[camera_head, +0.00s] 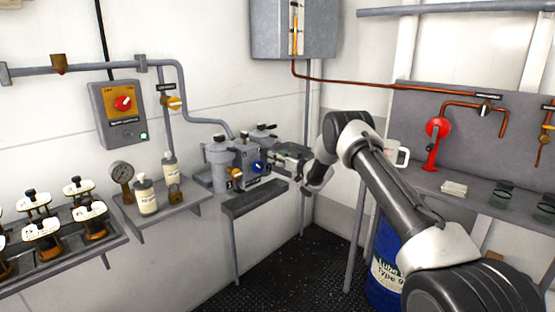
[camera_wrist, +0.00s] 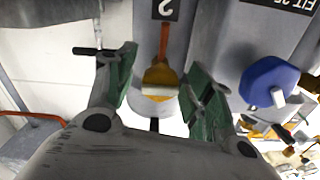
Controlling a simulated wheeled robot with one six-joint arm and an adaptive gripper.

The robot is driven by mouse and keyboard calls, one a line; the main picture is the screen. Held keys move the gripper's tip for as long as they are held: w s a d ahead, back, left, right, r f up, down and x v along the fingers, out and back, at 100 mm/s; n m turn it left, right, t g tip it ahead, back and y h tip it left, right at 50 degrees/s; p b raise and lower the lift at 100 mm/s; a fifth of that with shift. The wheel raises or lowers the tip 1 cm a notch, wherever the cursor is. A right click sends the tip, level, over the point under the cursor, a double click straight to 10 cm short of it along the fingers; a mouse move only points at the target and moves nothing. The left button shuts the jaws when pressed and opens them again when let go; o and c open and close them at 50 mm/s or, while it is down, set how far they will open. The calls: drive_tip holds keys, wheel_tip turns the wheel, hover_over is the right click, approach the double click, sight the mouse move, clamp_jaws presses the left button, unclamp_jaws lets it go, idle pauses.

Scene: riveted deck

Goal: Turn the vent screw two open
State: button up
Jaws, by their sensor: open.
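The vent screw two (camera_wrist: 160,76) is an orange-yellow knob below an upside-down "2" label (camera_wrist: 166,9) in the wrist view. My gripper (camera_wrist: 158,88) is open, its green-padded fingers on either side of the screw with a gap to each. Nothing is held. In the head view my gripper (camera_head: 287,156) reaches the right side of the grey twin-canister unit (camera_head: 219,168); I cannot make out vent screw two there, near the fingers. How the screw is turned is hard to tell.
A blue knob (camera_wrist: 268,82) is close beside the right finger in the wrist view; it also shows on the unit's front in the head view (camera_head: 258,167). An orange knob (camera_head: 237,173) is left of it. A shelf with bottles (camera_head: 147,195) stands left.

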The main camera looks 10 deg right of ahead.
drive_tip(key=c, duration=1)
drive_tip(key=shift+n, duration=0.3)
drive_tip(key=n, duration=1.2)
drive_tip(key=shift+n, duration=0.3)
drive_tip(key=n, duration=0.4)
drive_tip(key=shift+n, duration=0.3)
drive_tip(key=shift+c, duration=0.2)
